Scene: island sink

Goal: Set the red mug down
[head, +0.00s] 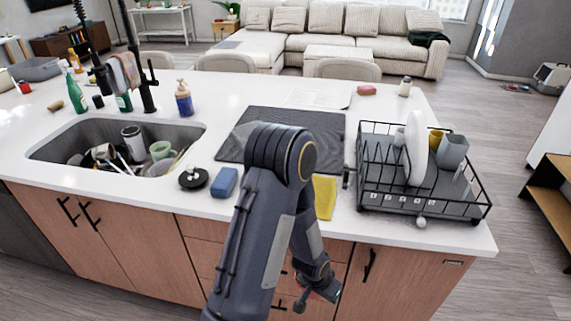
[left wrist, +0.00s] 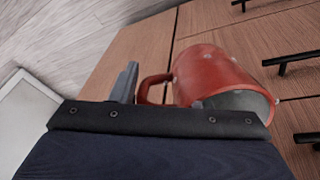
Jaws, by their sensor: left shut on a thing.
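The red mug (left wrist: 222,77) shows in the left wrist view, lying sideways in the picture with its open mouth toward the lower right. My left gripper (left wrist: 143,88) is shut on it at the handle side; one grey finger shows beside the handle, and the exact contact is partly hidden. Wooden cabinet fronts are behind the mug. In the head view my left gripper (head: 318,290) hangs low in front of the island's drawers, below the countertop (head: 345,228) edge. The mug is mostly hidden there. My right gripper is not in view.
A dark drying mat (head: 230,150), yellow cloth (head: 324,198) and blue sponge (head: 224,182) lie on the counter. A dish rack (head: 470,208) with a white plate and cups stands right. The sink (head: 75,130) at left holds dishes.

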